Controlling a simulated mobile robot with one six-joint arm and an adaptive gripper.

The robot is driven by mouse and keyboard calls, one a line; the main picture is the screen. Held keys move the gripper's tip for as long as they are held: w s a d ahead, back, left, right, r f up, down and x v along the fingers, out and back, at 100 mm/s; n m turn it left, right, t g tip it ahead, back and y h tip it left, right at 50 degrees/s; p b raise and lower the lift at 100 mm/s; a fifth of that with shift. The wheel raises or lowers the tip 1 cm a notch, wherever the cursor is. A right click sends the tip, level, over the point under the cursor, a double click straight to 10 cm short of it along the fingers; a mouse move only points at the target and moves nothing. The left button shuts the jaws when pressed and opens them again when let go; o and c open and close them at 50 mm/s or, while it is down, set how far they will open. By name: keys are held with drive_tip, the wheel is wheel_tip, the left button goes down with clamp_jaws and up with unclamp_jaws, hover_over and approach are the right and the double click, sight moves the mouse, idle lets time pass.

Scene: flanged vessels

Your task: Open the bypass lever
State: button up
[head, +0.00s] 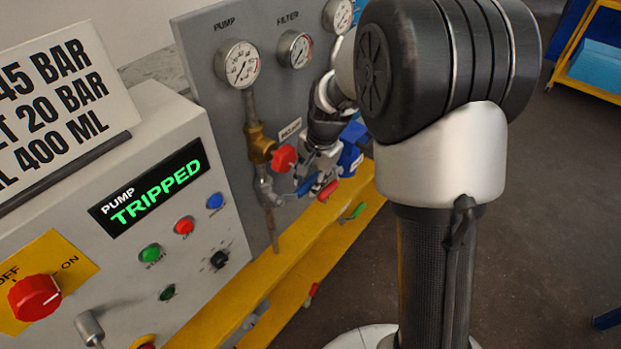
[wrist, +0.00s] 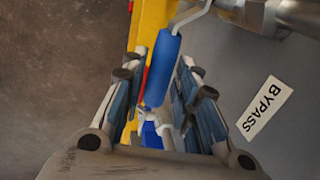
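The bypass lever has a blue handle (wrist: 162,68) on a bent metal rod and shows in the wrist view, to the left of a white BYPASS label (wrist: 265,108). My gripper (wrist: 163,62) is open, with one finger on each side of the blue handle. Gaps show between the handle and the fingers; contact cannot be made out. In the head view my gripper (head: 322,184) is at the pipework in front of the grey panel, partly hiding the valves there.
A red knob (head: 284,158) and brass fitting (head: 260,143) are close left of my gripper. A yellow rail (head: 285,262) runs below, with red and green handles. The control box (head: 150,220) displays PUMP TRIPPED. Open floor lies to the right.

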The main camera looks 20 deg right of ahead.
clamp_jaws()
idle(0.5)
drive_tip(key=shift+d+f+g+y+p, duration=0.15)
drive_tip(key=shift+f+g+y+p, duration=0.75)
drive_tip(key=shift+f+y+p, duration=0.35)
drive_tip(key=shift+a+f+m+g+y+p, duration=0.2)
drive_tip(key=shift+f+m+g+y+p, duration=0.1)
drive_tip(key=shift+f+g+y+p, duration=0.8)
drive_tip(key=shift+t, duration=0.3)
drive_tip(key=shift+o, duration=2)
unclamp_jaws()
